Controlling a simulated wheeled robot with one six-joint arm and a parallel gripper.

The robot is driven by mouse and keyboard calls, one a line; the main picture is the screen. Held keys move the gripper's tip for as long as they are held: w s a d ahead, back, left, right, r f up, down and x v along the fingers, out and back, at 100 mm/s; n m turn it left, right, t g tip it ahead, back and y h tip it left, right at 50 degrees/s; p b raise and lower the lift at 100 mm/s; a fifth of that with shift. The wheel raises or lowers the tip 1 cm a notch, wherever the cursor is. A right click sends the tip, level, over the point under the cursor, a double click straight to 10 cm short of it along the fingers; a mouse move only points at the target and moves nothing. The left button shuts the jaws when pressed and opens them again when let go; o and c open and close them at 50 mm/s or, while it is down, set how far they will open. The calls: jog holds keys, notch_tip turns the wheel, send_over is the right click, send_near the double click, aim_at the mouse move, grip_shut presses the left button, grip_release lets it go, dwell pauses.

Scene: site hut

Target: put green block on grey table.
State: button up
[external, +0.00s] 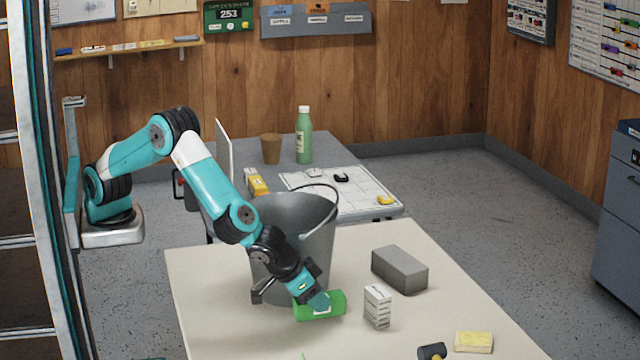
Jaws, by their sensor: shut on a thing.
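The green block (334,303) is in my gripper (314,302), low over the cream table in front of a metal bucket. My gripper points down and is shut on the block, covering part of it. I cannot tell whether the block touches the cream tabletop. The grey table (347,147) stands farther back, behind the bucket. It bears a green bottle, a brown cup and a white sheet.
The metal bucket (318,245) with a raised handle stands close beside my gripper. A grey brick (399,269), a small white box (377,306), a yellow sponge (474,342) and a dark cylinder (431,351) lie on the cream table (215,260).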

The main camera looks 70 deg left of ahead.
jog(key=shift+f, duration=1)
jog(key=shift+f, duration=0.1)
jog(key=o, duration=1)
jog(key=shift+r, duration=0.2)
jog(key=v, duration=1)
jog(key=shift+s+r, duration=0.2)
jog(key=shift+o, duration=0.4)
jog(key=shift+s+a+r, duration=0.1)
jog(key=shift+s+r, duration=0.25)
jog(key=shift+r, duration=0.15)
